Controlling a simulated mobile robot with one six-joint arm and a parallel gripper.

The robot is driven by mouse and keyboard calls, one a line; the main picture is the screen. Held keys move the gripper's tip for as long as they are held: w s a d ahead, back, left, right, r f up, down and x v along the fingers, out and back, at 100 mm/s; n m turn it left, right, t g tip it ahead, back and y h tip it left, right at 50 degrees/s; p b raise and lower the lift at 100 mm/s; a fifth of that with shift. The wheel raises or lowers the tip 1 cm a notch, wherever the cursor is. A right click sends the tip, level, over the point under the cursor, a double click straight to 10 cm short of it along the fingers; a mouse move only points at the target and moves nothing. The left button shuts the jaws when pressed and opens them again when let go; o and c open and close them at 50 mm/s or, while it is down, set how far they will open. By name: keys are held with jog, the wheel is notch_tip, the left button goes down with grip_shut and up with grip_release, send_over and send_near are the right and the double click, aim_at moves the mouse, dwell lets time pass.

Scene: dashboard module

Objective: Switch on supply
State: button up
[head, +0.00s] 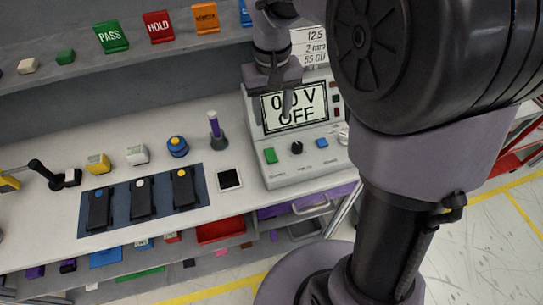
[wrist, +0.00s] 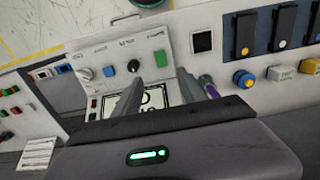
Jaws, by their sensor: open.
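The power supply (head: 288,176) is a light grey unit on the bench, and it also shows in the wrist view (wrist: 110,58). Its display (head: 270,123) reads 00 V OFF, partly covered by my gripper. Its front panel has a green button (head: 270,156), a black knob (head: 296,148) and a blue button (head: 321,143). In the wrist view the green button (wrist: 158,57), black knob (wrist: 133,66) and blue button (wrist: 109,71) lie beyond my fingertips. My gripper (head: 287,108) is open and empty in front of the display; its fingers also show in the wrist view (wrist: 150,82).
A small black-faced square (head: 229,179) and a purple-handled item (head: 214,125) are left of the supply. Three black switches (head: 141,198) sit on a dark panel further left. PASS (head: 111,36) and HOLD (head: 158,26) signs stand on the shelf behind.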

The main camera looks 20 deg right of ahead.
aim_at(272, 159)
notch_tip(272, 159, down, 17)
jog(key=b, duration=0.6)
jog(key=shift+r, duration=0.1)
jog(key=shift+r, duration=0.1)
grip_shut()
